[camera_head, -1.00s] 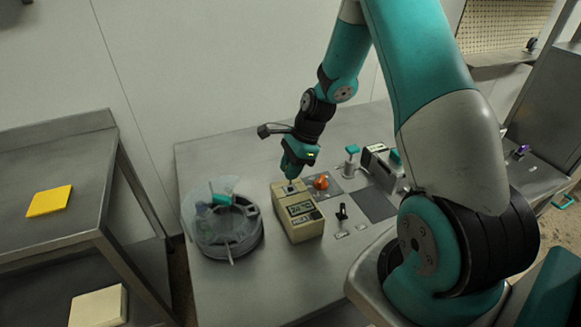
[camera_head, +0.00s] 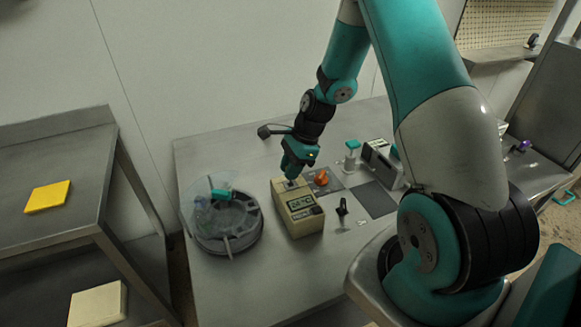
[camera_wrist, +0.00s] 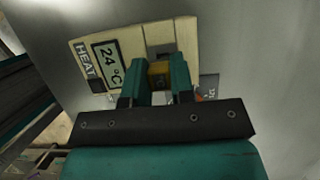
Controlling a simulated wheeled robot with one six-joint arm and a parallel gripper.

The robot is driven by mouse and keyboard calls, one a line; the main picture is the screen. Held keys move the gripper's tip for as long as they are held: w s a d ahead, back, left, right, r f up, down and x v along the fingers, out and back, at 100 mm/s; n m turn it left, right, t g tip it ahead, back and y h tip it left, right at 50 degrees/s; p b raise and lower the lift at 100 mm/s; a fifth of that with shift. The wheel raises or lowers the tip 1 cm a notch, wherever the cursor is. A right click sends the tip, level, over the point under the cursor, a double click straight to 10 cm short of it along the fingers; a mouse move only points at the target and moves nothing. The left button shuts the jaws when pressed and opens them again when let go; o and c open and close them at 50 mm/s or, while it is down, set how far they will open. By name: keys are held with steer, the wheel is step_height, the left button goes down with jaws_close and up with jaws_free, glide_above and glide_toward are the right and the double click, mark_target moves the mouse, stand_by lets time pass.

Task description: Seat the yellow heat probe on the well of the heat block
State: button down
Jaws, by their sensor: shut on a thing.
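The heat block (camera_head: 303,217) is a cream box with a display and a HEAT label, standing on the metal table. In the wrist view the heat block (camera_wrist: 135,50) shows "24 °C" on its display. My gripper (camera_head: 292,177) is over the block's far end, pointing down. In the wrist view my gripper (camera_wrist: 158,77) is shut on the yellow heat probe (camera_wrist: 158,70), with only a small yellow part showing between the fingers. A dark slot shows on the block just beyond the probe. The probe's lower end is hidden, so I cannot tell whether it sits in the well.
A round grey drum with a clear lid (camera_head: 229,226) stands left of the block. An orange knob (camera_head: 321,178), a teal-topped post (camera_head: 352,156) and a black lever (camera_head: 342,211) are to the right. A yellow pad (camera_head: 47,196) lies on the left shelf unit.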

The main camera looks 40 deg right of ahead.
steer(key=shift+f, duration=0.25)
steer(key=shift+f+b, duration=0.3)
steer(key=shift+f, duration=0.15)
steer(key=shift+f, duration=0.3)
stand_by(0.9)
steer(key=shift+f, duration=0.2)
steer(key=shift+f, duration=0.1)
stand_by(0.6)
steer(key=shift+c, duration=2.4)
jaws_free()
steer(key=shift+p, duration=0.3)
